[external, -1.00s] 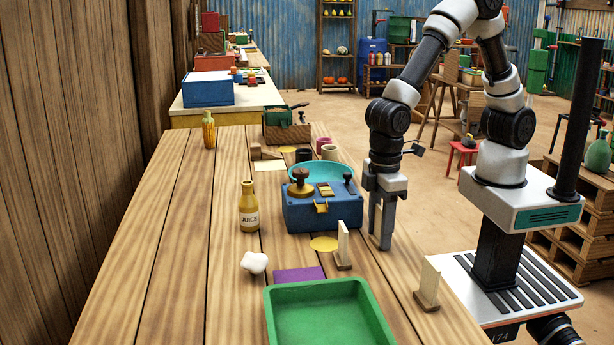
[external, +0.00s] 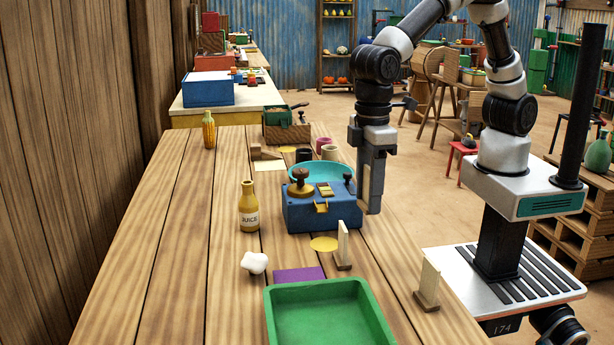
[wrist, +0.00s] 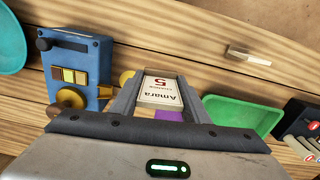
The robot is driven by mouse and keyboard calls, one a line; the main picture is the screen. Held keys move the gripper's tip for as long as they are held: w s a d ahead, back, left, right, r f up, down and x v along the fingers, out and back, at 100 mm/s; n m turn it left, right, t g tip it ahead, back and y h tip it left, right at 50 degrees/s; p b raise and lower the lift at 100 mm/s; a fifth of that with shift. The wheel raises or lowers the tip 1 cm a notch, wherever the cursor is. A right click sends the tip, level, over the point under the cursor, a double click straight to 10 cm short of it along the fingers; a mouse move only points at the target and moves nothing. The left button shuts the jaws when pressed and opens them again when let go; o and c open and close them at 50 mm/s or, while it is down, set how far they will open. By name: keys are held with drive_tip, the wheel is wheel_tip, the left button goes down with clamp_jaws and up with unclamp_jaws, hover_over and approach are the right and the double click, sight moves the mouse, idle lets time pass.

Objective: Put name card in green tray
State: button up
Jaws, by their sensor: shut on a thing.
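My gripper (external: 369,205) is shut on a cream name card (wrist: 161,91), held above the table near its right edge, just right of the blue scale. In the wrist view the card reads "Amara" with a "5" and sits between both fingers. In the external view the fingers hide much of it. The green tray (external: 325,318) lies at the front of the table, nearer the camera than my gripper. Its visible inside is empty. It also shows right of the fingers in the wrist view (wrist: 242,114).
The blue scale (external: 318,213) with a teal pan stands left of my gripper. Upright cards in wooden holders stand behind the tray (external: 343,246) and at its right (external: 428,285).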

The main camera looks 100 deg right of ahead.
drive_tip(key=w+a+p, duration=0.2)
drive_tip(key=w+a, duration=0.5)
drive_tip(key=a, duration=0.3)
drive_tip(key=m+p, duration=0.1)
drive_tip(key=p, duration=0.1)
hover_over(338, 322)
drive_tip(key=f, duration=0.1)
wheel_tip(338, 322, down, 9)
drive_tip(key=shift+f+b, duration=0.2)
drive_tip(key=shift+b, duration=0.15)
drive_tip(key=shift+f, duration=0.1)
drive_tip(key=shift+f, duration=0.15)
drive_tip(key=o, duration=1.1)
drive_tip(key=shift+c, duration=0.2)
wheel_tip(338, 322, up, 12)
drive_tip(key=p, duration=0.1)
drive_tip(key=shift+r, duration=0.25)
